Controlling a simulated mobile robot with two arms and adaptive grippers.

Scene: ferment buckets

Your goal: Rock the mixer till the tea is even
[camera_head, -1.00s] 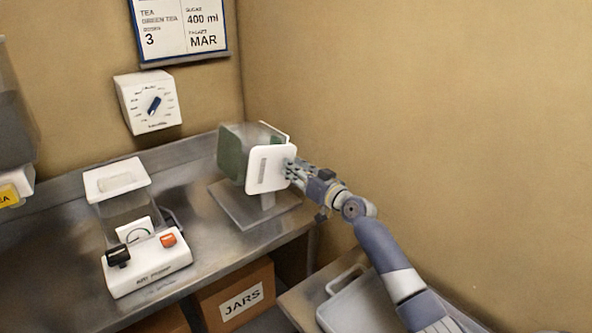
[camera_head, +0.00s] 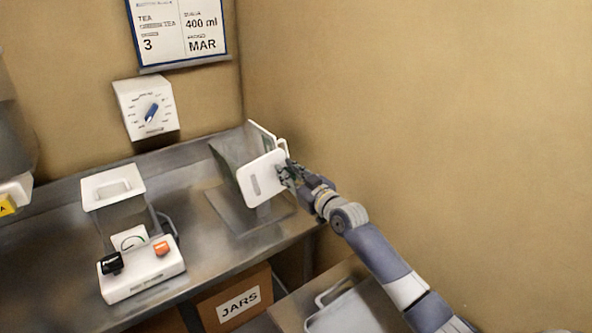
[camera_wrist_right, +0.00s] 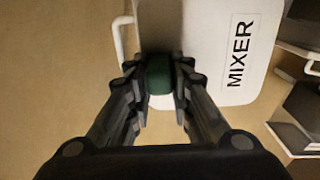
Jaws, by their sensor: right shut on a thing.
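The mixer (camera_head: 263,178) stands on a grey base plate at the back right of the steel counter. Its white end plate and see-through body are tilted in the head view. In the right wrist view its white plate (camera_wrist_right: 212,75) carries the word MIXER. My right gripper (camera_head: 284,174) is at the right edge of the plate. In the right wrist view the gripper (camera_wrist_right: 160,82) is shut on a dark green grip (camera_wrist_right: 159,73) of the mixer. How even the tea is cannot be made out. My left gripper is not in view.
A white device (camera_head: 142,268) with a black and an orange knob stands at the counter's left. A dial box (camera_head: 147,109) and a sign (camera_head: 178,30) are on the wall. A JARS box (camera_head: 236,300) sits below, beside a tray (camera_head: 345,310).

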